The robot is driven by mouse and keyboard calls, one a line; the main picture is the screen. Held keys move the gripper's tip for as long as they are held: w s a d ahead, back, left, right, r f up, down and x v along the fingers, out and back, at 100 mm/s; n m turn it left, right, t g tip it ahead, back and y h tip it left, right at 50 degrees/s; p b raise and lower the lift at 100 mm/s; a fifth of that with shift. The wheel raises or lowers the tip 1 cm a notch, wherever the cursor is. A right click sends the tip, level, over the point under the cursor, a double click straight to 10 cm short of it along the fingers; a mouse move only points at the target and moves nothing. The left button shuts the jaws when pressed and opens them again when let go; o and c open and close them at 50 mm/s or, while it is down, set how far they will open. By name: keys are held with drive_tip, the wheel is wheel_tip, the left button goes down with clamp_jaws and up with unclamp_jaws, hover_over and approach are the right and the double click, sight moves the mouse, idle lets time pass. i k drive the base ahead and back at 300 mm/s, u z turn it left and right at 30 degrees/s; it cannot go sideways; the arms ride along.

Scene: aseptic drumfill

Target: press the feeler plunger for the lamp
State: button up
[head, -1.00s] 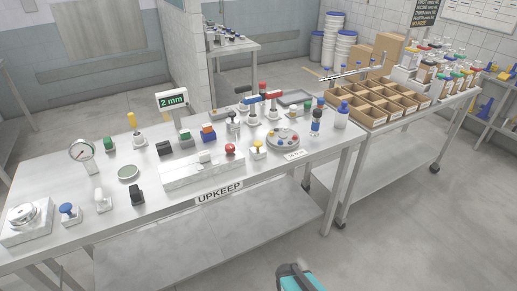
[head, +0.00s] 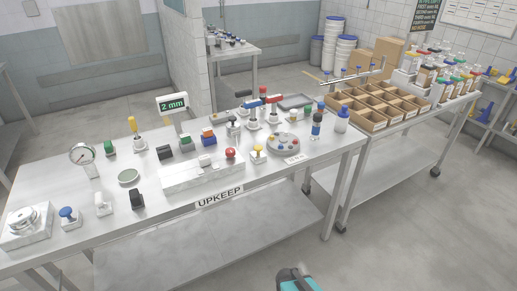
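Several coloured push knobs stand on the steel bench (head: 100,228), and I cannot tell for sure which is the feeler plunger. A blue mushroom knob (head: 67,213) is at the left front. A green knob (head: 109,146) and a tall yellow handle (head: 133,125) are farther back. A display (head: 172,104) reads "2 mm". I cannot make out a lamp with certainty. Only a teal and dark part of my arm shows at the bottom edge; my gripper is not seen.
A dial gauge (head: 82,155) and a round green disc (head: 128,177) stand on the bench's left half. A grey round plate with coloured buttons (head: 283,143) is at the right. The floor (head: 420,235) at the front right is clear.

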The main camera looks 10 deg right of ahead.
sight(257, 148)
drive_tip(key=u, duration=0.25)
drive_tip(key=i, duration=0.4)
drive_tip(key=z, duration=1.25)
drive_tip(key=k, duration=0.15)
drive_tip(key=u, duration=3.1)
drive_tip(key=i, duration=0.4)
drive_tip(key=u, duration=0.15)
